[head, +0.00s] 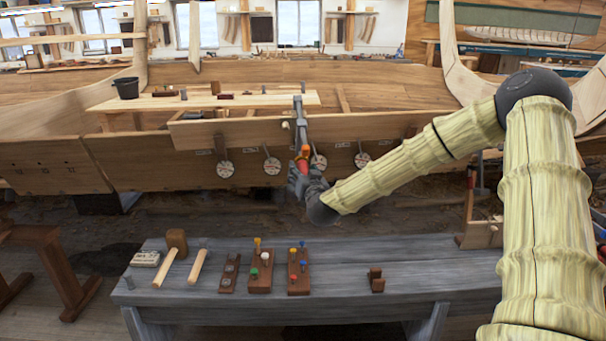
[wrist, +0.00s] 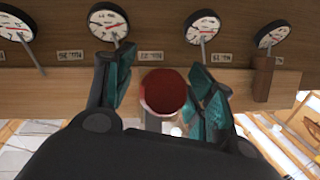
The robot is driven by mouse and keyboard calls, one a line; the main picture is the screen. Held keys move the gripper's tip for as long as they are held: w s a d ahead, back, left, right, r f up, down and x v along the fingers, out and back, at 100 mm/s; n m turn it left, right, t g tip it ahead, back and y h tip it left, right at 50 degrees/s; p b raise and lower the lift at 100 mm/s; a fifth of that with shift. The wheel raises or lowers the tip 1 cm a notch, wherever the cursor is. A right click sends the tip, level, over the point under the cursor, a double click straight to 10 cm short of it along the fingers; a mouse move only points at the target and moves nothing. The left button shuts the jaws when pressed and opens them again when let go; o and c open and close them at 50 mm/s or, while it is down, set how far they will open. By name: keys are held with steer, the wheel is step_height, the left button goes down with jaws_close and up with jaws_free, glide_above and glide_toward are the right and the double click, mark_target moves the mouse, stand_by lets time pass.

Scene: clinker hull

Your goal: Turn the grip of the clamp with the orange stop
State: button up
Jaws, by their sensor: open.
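The clamp (head: 299,118) is a grey bar standing upright against the hull's plank edge. An orange part (head: 305,150) shows low on it, with its red grip (head: 302,166) just below. In the wrist view the red grip (wrist: 165,91) appears end-on as a round disc between the two fingers. My gripper (head: 300,178) is below the clamp at the grip in the head view. In the wrist view my gripper (wrist: 163,88) is open, with one teal-padded finger on each side of the grip. A gap shows on the left; the right finger looks closer, and contact there is unclear.
Several round dials (head: 225,169) hang along the hull (head: 150,160); one dial (wrist: 104,22) is close above the left finger in the wrist view. A wooden block (wrist: 261,84) is to the right. A grey bench (head: 340,265) with mallets and pegged blocks stands below.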

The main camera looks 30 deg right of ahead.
steer(key=c, duration=1)
steer(key=shift+c, duration=0.2)
steer(key=shift+m+t+y+b, duration=0.6)
steer(key=shift+m+y+b, duration=0.3)
steer(key=shift+y, duration=0.1)
steer(key=shift+m+t+y+b, duration=0.3)
steer(key=shift+m+y+b, duration=0.1)
steer(key=shift+y+b, duration=0.2)
steer(key=shift+r, duration=0.1)
steer(key=o, duration=1)
steer(key=shift+o, duration=0.2)
